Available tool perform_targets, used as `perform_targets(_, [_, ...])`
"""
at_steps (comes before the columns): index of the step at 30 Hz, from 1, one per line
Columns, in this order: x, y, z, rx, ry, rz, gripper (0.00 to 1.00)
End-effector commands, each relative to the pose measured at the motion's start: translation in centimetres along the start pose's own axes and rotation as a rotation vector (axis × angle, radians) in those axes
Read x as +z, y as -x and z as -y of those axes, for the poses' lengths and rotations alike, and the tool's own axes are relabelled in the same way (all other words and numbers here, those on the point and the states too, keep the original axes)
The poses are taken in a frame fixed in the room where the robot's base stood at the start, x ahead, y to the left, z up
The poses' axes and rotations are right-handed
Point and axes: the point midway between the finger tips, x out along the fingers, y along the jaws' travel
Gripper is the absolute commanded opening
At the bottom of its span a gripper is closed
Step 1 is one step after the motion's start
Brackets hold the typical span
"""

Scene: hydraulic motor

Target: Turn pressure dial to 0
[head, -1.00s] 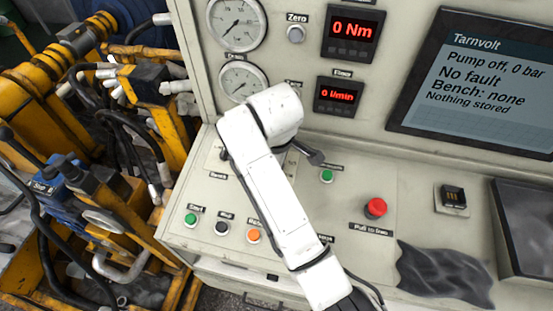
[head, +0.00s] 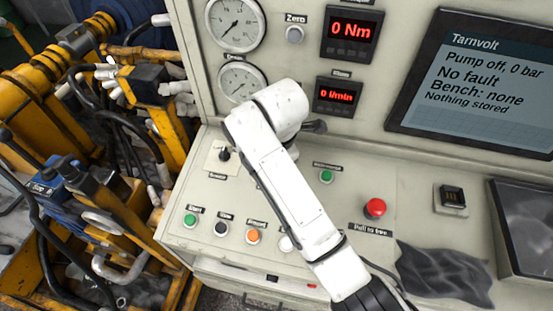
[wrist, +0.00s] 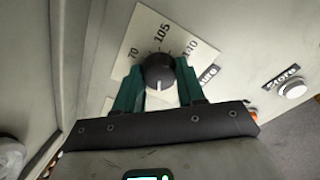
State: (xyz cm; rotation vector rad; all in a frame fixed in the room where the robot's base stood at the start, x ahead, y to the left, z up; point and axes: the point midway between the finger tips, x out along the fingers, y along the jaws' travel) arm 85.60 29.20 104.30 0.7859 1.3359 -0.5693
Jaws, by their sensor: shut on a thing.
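The pressure dial is a black round knob (wrist: 159,72) on a white scale plate (wrist: 148,35) in the wrist view. The numbers 70, 105 and 140 show along the plate's upper part; the part nearest my gripper is hidden. The knob's white mark points down in the picture, away from 105. My gripper (wrist: 160,82) is shut on the knob, one green finger on each side. In the head view my white arm hides the dial and the gripper. The screen (head: 482,85) reads "Pump off, 0 bar".
A red stop button (head: 375,208), a green button (head: 326,176) and a small black switch (head: 224,155) stand on the sloped panel. A row of buttons, with an orange one (head: 253,236), lies near the front edge. A grey cloth (head: 440,272) lies at the right.

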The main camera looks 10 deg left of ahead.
Motion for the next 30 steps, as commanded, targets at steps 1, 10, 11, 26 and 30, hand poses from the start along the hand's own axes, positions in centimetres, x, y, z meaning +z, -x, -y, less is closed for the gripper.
perform_targets(1, [0.00, 0.11, -0.13, 0.003, 0.015, -0.001, 0.09])
perform_targets(10, [-0.03, 0.11, -0.13, 0.001, 0.058, -0.004, 0.09])
perform_targets(11, [-0.03, 0.11, -0.13, 0.001, 0.059, -0.004, 0.09])
perform_targets(26, [-0.02, 0.07, -0.09, 0.000, 0.058, -0.003, 0.58])
perform_targets(30, [-0.01, 0.04, -0.06, -0.001, 0.058, -0.003, 0.65])
